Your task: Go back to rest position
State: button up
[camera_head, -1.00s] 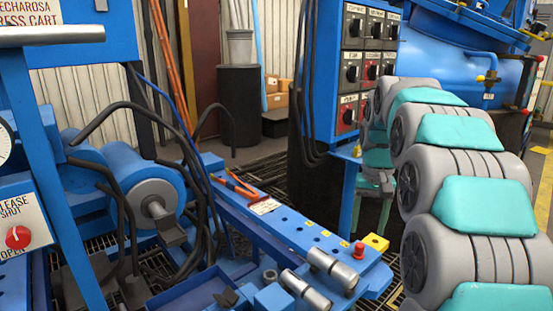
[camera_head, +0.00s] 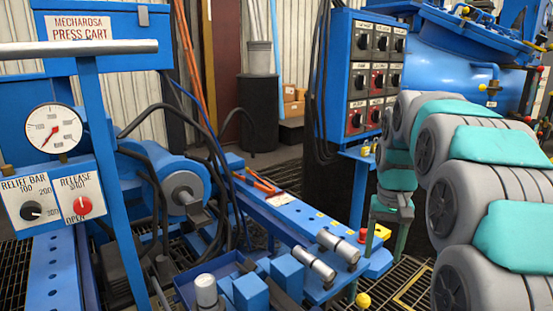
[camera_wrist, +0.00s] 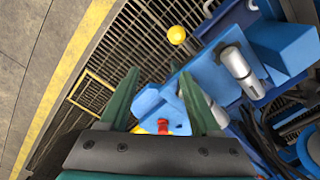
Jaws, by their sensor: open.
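My gripper (camera_head: 384,232) hangs at the end of my grey and teal arm, right of centre in the head view, near the right end of the blue press cart bed (camera_head: 300,215). In the wrist view my gripper (camera_wrist: 159,72) shows two dark green fingers spread apart, with nothing held between them. Beyond the fingers are a red button (camera_wrist: 163,127) and part of the blue cart. From these views I cannot tell the exact gap between my fingers and the cart.
A gauge (camera_head: 52,129), a relief knob (camera_head: 31,211) and a red release knob (camera_head: 83,205) are at left. A control panel (camera_head: 372,75) and blue furnace vessel (camera_head: 450,45) stand behind my arm. Open grating (camera_wrist: 100,60) and floor (camera_wrist: 35,50) lie beside the cart.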

jog(key=s+a+f+n, duration=0.1)
jog(key=s+a+f, duration=0.1)
jog(key=s, duration=0.8)
jog(key=s+a+f+n+g, duration=0.1)
jog(key=s+a+f, duration=0.2)
jog(key=s, duration=0.8)
jog(key=s+a+f, duration=0.3)
jog(key=s+f, duration=0.2)
jog(key=s, duration=0.6)
jog(key=shift+a+f+n+g, duration=0.2)
jog(key=shift+f+n+g, duration=0.1)
jog(key=shift+f+n, duration=0.1)
jog(key=shift+s, duration=0.1)
